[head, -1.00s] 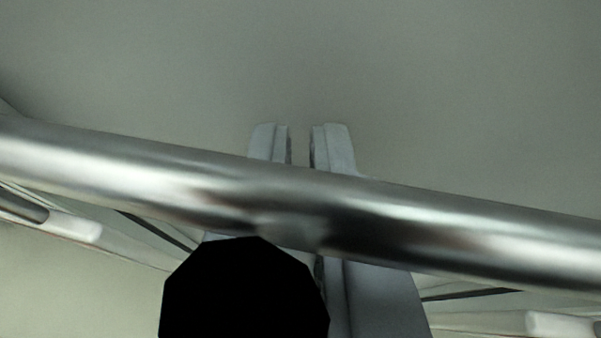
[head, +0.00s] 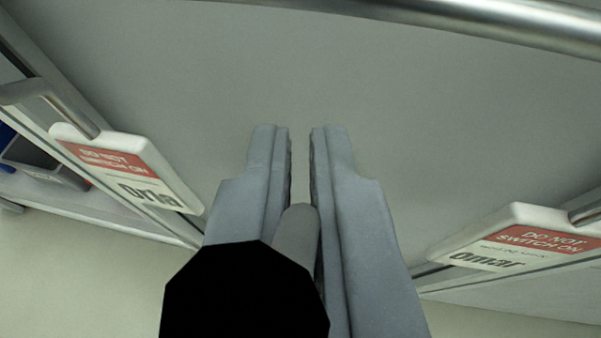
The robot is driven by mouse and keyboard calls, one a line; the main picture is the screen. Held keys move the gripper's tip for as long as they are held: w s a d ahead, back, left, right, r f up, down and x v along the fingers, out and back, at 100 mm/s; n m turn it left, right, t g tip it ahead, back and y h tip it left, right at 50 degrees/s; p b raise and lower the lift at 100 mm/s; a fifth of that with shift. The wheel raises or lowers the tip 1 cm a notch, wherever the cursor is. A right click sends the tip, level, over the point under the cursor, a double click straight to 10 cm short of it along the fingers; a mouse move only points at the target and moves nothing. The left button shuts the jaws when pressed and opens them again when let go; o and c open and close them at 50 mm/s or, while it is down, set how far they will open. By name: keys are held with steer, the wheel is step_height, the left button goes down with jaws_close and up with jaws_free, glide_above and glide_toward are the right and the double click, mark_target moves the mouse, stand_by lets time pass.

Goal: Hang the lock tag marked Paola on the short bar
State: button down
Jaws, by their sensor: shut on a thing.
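My gripper (head: 301,135) points away from me, its two grey fingers close together with a narrow gap at the tips. It is shut on a grey, round-ended piece (head: 296,230) that shows between the fingers. I cannot tell whether this is a tag's edge, and no marking shows on it. A white and red tag reading "Oma" (head: 135,170) hangs at the left. A tag reading "Omar" (head: 515,240) hangs at the right. No name Paola is readable. I cannot tell which bar is the short one.
A shiny metal rail (head: 450,15) crosses the top of the view, beyond the fingertips. A grey peg (head: 65,105) bears the left tag, and another (head: 587,212) meets the right tag. A grey bin (head: 40,160) stands at the far left. Plain grey surface lies beyond the fingers.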

steer(key=s+a, duration=0.1)
steer(key=s, duration=0.6)
steer(key=shift+s+a, duration=0.25)
steer(key=shift+a, duration=0.15)
stand_by(0.9)
steer(key=shift+s, duration=0.1)
stand_by(0.4)
